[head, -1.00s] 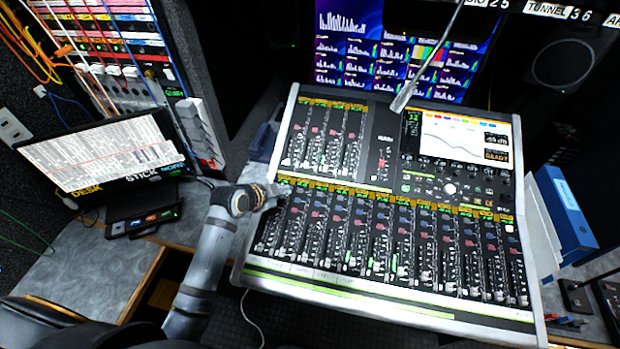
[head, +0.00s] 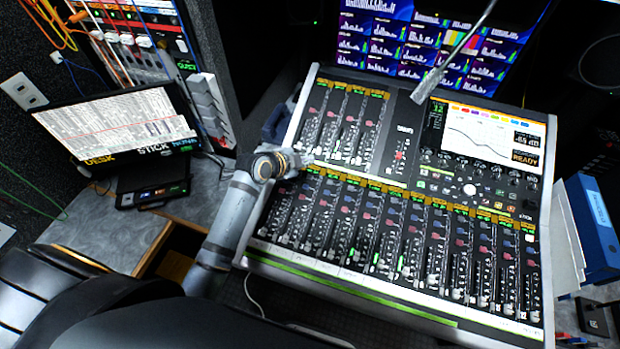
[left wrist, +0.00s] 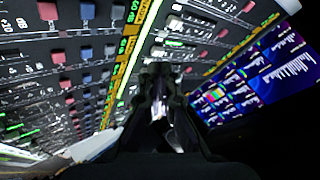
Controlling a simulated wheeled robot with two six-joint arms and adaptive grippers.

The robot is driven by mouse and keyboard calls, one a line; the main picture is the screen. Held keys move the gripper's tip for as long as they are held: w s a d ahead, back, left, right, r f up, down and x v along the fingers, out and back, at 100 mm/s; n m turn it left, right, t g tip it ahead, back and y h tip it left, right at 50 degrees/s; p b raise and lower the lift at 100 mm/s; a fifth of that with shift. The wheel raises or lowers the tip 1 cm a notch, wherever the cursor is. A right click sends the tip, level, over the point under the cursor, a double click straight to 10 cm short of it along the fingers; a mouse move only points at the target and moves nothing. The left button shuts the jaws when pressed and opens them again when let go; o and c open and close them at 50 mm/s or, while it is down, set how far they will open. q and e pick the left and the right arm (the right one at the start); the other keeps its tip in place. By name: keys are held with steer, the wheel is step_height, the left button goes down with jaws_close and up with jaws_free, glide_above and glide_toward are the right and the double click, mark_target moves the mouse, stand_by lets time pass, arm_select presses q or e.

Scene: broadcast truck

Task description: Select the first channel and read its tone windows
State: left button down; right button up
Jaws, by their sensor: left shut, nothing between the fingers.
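The mixing console (head: 390,309) fills the middle of the head view, with a lower row of several channel strips and a shorter upper bank. Its screen (head: 488,134) at the upper right shows a curve and a box reading about -65 dB, with READY below. My left gripper (head: 292,161) is at the console's left edge, near the top of the leftmost lower strip. In the left wrist view the gripper (left wrist: 160,110) is shut and empty, close over the console face (left wrist: 60,85). I cannot tell whether it touches a button. My right gripper is not in view.
A laptop-like display (head: 120,125) stands on the grey desk at left, with a small black box (head: 153,193) before it. A blue binder (head: 597,225) stands at right. Monitors (head: 400,45) are behind.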

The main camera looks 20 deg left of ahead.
arm_select(q)
steer(key=b, duration=0.5)
glide_above(308, 181)
step_height(308, 181, down, 6)
steer(key=shift+s+a+f, duration=0.1)
steer(key=shift+f, duration=0.15)
steer(key=shift+f+b, duration=0.35)
stand_by(0.4)
steer(key=shift+f, duration=0.35)
steer(key=shift+f+b, duration=0.45)
steer(key=shift+b, duration=0.05)
stand_by(0.5)
steer(key=shift+r, duration=0.15)
steer(key=shift+r+p, duration=0.75)
steer(key=shift+p, duration=0.1)
